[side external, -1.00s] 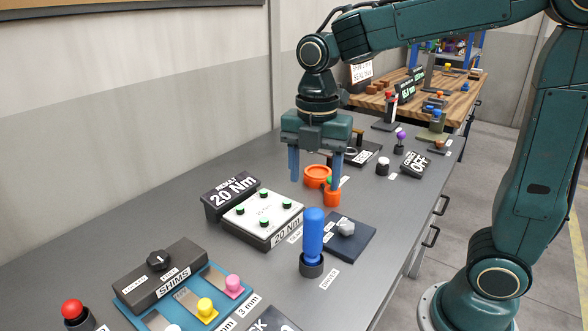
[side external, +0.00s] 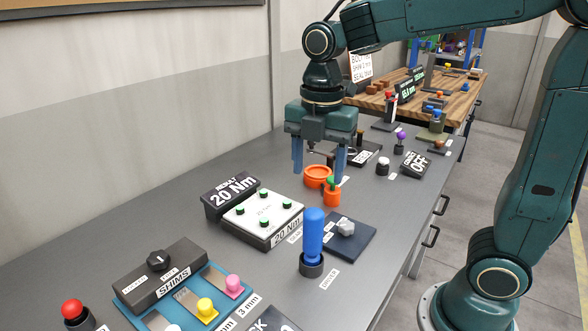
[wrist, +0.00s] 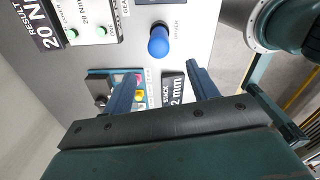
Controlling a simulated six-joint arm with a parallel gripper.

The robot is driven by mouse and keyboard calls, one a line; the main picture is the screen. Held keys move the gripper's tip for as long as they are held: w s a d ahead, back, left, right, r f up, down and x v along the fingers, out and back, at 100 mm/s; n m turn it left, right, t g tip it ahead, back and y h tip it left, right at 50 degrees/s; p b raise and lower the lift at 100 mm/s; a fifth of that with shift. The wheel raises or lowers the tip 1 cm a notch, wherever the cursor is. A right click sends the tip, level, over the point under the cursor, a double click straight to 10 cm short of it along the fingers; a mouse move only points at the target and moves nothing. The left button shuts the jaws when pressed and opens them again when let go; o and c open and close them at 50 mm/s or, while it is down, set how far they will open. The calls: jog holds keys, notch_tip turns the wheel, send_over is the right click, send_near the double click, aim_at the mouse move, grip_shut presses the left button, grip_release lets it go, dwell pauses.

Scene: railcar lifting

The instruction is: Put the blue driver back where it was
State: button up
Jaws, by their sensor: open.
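The blue driver (side external: 313,236) stands upright in a small dark round holder (side external: 311,265) labelled as the driver's place on the grey bench. It also shows in the wrist view (wrist: 158,42), near the top middle and beyond the fingertips. My gripper (side external: 319,166) is open and empty. It is above the bench, farther back than the driver and clear of it, over the area of the orange dish. In the wrist view my two fingers (wrist: 158,80) are spread wide with nothing between them.
A 20 Nm plate with green knobs (side external: 262,219) lies left of the driver. A dark blue pad with a grey nut (side external: 346,228) is at its right. An orange dish (side external: 318,177) and an orange cup (side external: 332,197) stand under my gripper. The shims box (side external: 160,278) is at front left.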

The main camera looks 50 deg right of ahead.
jog(key=s+d+m+t, duration=0.3)
jog(key=s+m+t, duration=0.2)
jog(key=s+m, duration=0.8)
jog(key=shift+m, duration=3.6)
jog(key=shift+f, duration=0.1)
